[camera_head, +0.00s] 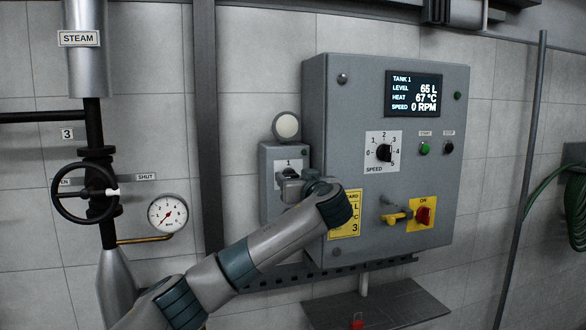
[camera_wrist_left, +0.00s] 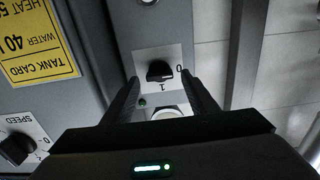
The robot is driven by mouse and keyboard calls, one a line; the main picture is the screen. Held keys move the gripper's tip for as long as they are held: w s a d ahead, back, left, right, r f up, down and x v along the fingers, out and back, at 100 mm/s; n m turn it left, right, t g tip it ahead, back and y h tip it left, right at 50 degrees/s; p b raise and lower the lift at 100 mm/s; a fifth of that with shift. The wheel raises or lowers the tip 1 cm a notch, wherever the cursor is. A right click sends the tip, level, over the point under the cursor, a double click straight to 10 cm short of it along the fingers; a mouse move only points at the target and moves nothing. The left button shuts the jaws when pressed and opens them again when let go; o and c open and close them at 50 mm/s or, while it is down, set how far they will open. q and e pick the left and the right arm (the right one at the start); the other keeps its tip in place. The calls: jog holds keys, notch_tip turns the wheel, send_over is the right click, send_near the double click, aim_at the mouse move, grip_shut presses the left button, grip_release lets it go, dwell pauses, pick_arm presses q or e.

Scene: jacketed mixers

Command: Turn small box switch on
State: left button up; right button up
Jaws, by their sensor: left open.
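The small grey box (camera_head: 270,160) is on the wall, left of the large control cabinet (camera_head: 315,120). Its switch is a black knob (camera_wrist_left: 160,70) on a white plate marked 0 and 1, upside down in the wrist view. The knob lies sideways there, with one end towards the 0. My left gripper (camera_head: 290,178) is in front of the box and hides most of the knob in the head view. In the wrist view its open fingers (camera_wrist_left: 162,80) stand on either side of the knob. Whether they touch it I cannot tell. My right gripper is out of view.
The cabinet carries a speed dial (camera_head: 384,153), a screen (camera_head: 414,93), a yellow tank card (camera_head: 345,228) and a red switch (camera_head: 424,215). A pale round lamp (camera_head: 286,125) tops the small box. A steam handwheel (camera_head: 86,193) and gauge (camera_head: 168,214) are at left.

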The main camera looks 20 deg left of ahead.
pick_arm(q)
jog(key=shift+w+a, duration=0.4)
jog(key=shift+w, duration=0.2)
